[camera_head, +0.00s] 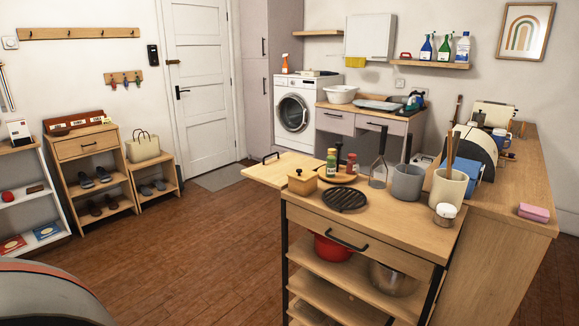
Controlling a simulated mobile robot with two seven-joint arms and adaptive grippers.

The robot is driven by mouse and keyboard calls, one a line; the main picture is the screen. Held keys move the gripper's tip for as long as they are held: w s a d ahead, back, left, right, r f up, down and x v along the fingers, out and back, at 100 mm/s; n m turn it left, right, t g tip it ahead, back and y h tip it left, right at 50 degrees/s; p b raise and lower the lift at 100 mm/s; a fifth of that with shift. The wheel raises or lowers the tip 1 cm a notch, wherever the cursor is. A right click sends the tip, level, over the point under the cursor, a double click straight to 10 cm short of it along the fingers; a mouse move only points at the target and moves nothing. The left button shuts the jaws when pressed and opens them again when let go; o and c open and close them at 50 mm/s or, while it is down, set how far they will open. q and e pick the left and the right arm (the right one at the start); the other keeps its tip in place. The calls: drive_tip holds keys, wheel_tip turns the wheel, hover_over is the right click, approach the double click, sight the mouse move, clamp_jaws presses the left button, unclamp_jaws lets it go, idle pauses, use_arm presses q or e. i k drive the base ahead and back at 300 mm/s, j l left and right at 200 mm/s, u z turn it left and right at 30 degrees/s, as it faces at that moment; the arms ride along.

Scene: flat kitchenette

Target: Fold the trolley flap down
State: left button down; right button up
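The trolley (395,215) stands in the right half of the head view, with a light wooden top, a front drawer and open shelves below. Its wooden flap (283,171) sticks out level from the left side of the top, so it is up. A dark handle (271,156) shows at the flap's far left edge. The flap looks bare; a small wooden box (302,182) stands by its inner edge. Whatever holds the flap up from below is hidden. Neither of my grippers is in view.
Bottles (331,162), a black trivet (344,199), a grey pot (407,183) and a cream utensil crock (448,188) crowd the trolley top. A counter (500,220) adjoins its right side. The wooden floor (190,240) left of the trolley is clear. A shoe cabinet (88,143) stands far left.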

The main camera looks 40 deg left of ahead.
sight(273, 172)
drive_tip(key=i+j, duration=0.15)
drive_tip(key=j, duration=0.25)
drive_tip(key=i+j+u, duration=0.1)
drive_tip(key=j, duration=0.25)
drive_tip(key=i+j, duration=0.25)
drive_tip(key=j, duration=0.15)
drive_tip(key=i+j+u, duration=0.1)
drive_tip(key=j, duration=0.25)
drive_tip(key=i+j, duration=0.25)
drive_tip(key=j+u, duration=0.05)
drive_tip(key=j, duration=0.05)
